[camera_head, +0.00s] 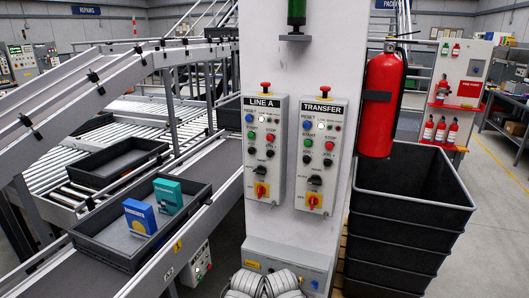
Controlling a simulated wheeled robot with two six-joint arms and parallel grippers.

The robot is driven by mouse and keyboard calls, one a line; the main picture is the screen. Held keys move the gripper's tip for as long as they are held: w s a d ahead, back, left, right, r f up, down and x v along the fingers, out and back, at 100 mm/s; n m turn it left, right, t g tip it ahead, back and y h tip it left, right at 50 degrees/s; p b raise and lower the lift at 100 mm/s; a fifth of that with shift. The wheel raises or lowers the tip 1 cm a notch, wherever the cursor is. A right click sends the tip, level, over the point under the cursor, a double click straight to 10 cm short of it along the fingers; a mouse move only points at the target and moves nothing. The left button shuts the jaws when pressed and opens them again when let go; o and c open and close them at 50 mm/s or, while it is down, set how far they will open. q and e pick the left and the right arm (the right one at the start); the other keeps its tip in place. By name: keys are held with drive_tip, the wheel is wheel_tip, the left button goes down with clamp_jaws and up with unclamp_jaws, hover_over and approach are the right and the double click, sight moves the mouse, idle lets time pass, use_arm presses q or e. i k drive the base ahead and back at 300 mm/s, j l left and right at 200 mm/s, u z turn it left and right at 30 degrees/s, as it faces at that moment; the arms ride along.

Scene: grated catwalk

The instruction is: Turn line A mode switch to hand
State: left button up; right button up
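The LINE A control box (283,158) is fixed on the left part of the pale column's front. It has a red mushroom button (265,88) on top and several small coloured buttons. A black rotary knob (261,170) sits below the buttons, likely the mode switch. Its position and labels are too small to read. Under it is a red rotary handle on a yellow plate (261,190). A similar TRANSFER box (341,150) is to the right, with its own black knob (315,181). Neither of my grippers can be made out in view.
A conveyor on the left carries a black tray (92,247) with a blue box (139,217) and a teal box (168,196). A red fire extinguisher (381,103) hangs right of the column, above stacked black crates (405,230). Grey rounded shapes (265,284) show at the bottom centre.

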sight(260, 170)
drive_tip(key=i+l, duration=0.8)
drive_tip(key=l, duration=0.15)
